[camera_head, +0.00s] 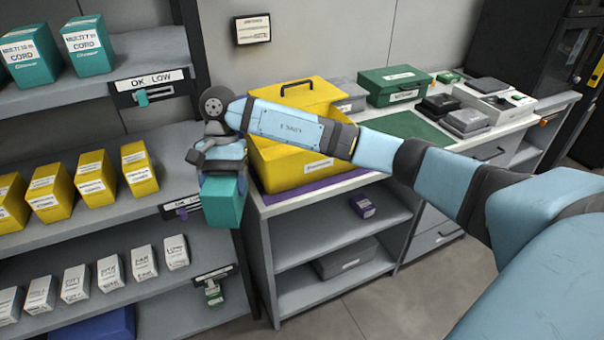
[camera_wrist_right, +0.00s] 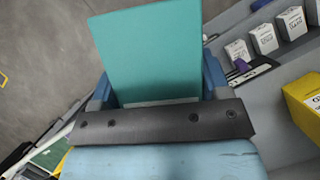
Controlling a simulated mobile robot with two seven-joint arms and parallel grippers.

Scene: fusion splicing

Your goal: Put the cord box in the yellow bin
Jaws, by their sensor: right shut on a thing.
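A teal cord box (camera_head: 222,203) hangs below my right gripper (camera_head: 213,172) in the head view, in front of the shelf's right end. My right gripper is shut on this box. In the right wrist view the box (camera_wrist_right: 150,50) stands out between the two blue fingers. The yellow bin (camera_head: 285,163) stands on the workbench, with its lid raised and a black handle on top. My right forearm passes in front of the bin and hides part of its opening. The held box is to the left of the bin. My left gripper is not in view.
A green case (camera_head: 394,86) and grey devices (camera_head: 466,122) stand on the bench (camera_head: 515,118).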

